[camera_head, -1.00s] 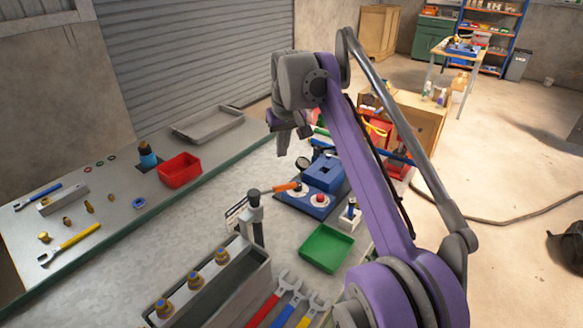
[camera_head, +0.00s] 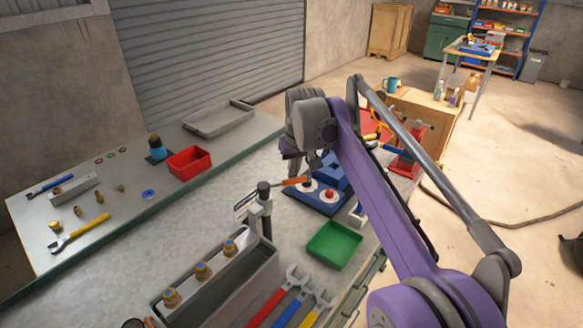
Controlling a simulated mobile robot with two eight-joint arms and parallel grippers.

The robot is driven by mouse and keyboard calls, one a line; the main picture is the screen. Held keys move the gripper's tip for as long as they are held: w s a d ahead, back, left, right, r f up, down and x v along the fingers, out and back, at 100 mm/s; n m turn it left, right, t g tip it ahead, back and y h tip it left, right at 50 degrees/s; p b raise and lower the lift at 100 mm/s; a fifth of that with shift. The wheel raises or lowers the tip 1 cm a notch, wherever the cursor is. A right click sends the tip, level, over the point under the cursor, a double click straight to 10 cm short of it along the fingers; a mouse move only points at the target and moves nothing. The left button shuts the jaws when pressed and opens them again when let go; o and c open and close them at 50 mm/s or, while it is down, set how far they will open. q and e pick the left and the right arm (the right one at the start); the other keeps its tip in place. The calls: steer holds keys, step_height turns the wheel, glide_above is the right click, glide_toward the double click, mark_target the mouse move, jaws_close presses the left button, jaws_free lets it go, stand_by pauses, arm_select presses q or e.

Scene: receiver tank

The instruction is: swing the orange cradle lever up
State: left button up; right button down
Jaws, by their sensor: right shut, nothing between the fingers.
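The orange lever handle (camera_head: 294,181) sticks out to the right from a dark-topped post with a wire cradle (camera_head: 252,203), which stands by the end of a grey metal trough. The lever lies nearly level, tilted slightly up toward its right end. My right gripper (camera_head: 299,164) hangs just above the lever's right end; it is shut and empty. The wrist partly hides its fingers, so I cannot tell whether they touch the lever. My left gripper is out of view.
A blue panel (camera_head: 309,202) with a red button sits right behind the lever. A green tray (camera_head: 334,245) and several wrenches lie to the front right. The trough (camera_head: 262,275) with brass fittings stands at the front. A red bin (camera_head: 188,161) is on the left bench.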

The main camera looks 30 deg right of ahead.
stand_by(0.3)
steer(key=shift+s+m, duration=0.6)
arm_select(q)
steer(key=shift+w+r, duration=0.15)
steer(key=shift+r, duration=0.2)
arm_select(e)
steer(key=shift+s+a, duration=0.1)
steer(key=shift+s, duration=0.3)
steer(key=p+v, duration=0.1)
steer(key=v, duration=1)
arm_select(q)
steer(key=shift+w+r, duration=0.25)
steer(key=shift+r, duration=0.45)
arm_select(e)
steer(key=s+a+f+n, duration=0.1)
steer(key=s+a+f, duration=0.3)
steer(key=s+f, duration=0.3)
steer(key=s+a+f+n+t, duration=0.1)
steer(key=s+a+f, duration=0.4)
steer(key=f, duration=0.6)
steer(key=s+a+f+n+t, duration=0.1)
steer(key=s+a+f, duration=0.3)
steer(key=s+f, duration=0.4)
steer(key=shift+s+a+f+y, duration=0.15)
steer(key=shift+s+f+y, duration=0.2)
steer(key=shift+f, duration=0.6)
